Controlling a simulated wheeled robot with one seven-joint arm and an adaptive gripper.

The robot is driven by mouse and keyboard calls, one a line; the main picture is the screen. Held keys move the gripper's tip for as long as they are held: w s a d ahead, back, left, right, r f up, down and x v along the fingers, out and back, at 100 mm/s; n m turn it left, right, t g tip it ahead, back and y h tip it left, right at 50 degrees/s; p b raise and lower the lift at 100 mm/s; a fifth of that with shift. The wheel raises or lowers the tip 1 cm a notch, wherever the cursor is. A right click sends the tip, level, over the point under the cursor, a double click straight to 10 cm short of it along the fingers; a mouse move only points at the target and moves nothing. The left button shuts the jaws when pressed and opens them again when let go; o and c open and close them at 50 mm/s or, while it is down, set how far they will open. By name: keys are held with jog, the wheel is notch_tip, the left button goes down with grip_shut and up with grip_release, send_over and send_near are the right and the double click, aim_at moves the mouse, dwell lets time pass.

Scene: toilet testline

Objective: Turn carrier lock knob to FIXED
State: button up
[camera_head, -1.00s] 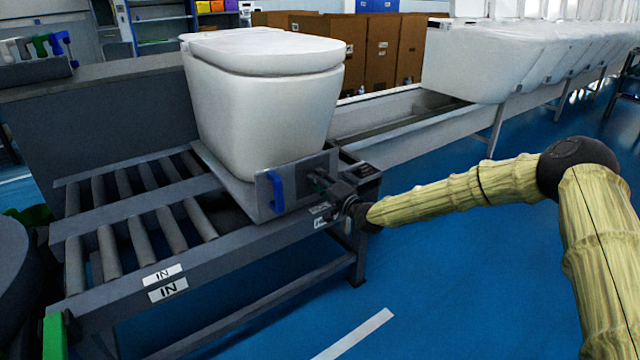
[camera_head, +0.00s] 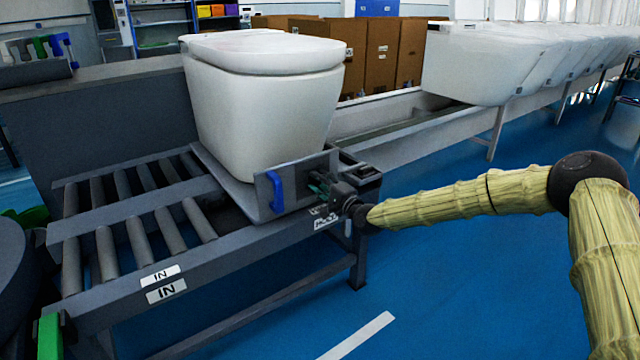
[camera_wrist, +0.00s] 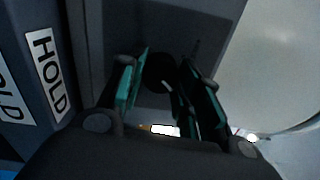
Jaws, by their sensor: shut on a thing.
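The white toilet (camera_head: 262,100) stands on a grey carrier plate (camera_head: 240,190) on the roller conveyor, with a blue handle (camera_head: 275,190) on the plate's upright panel. My gripper (camera_head: 322,186) is at the right end of that panel. In the wrist view my gripper (camera_wrist: 160,95) has its green-padded fingers around a small dark round part, which looks like the lock knob (camera_wrist: 158,70). The fingers hide much of the knob, and its pointing direction cannot be told. A white HOLD label (camera_wrist: 47,72) is on the frame to the left.
The conveyor frame carries IN labels (camera_head: 165,290). Its edge and legs are close under my gripper. More white toilets (camera_head: 490,62) stand on a line at the back right, with brown cartons (camera_head: 385,50) behind. The blue floor (camera_head: 450,290) at the front right is clear.

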jog(key=shift+f, duration=0.1)
jog(key=o, duration=1)
jog(key=v, duration=1.2)
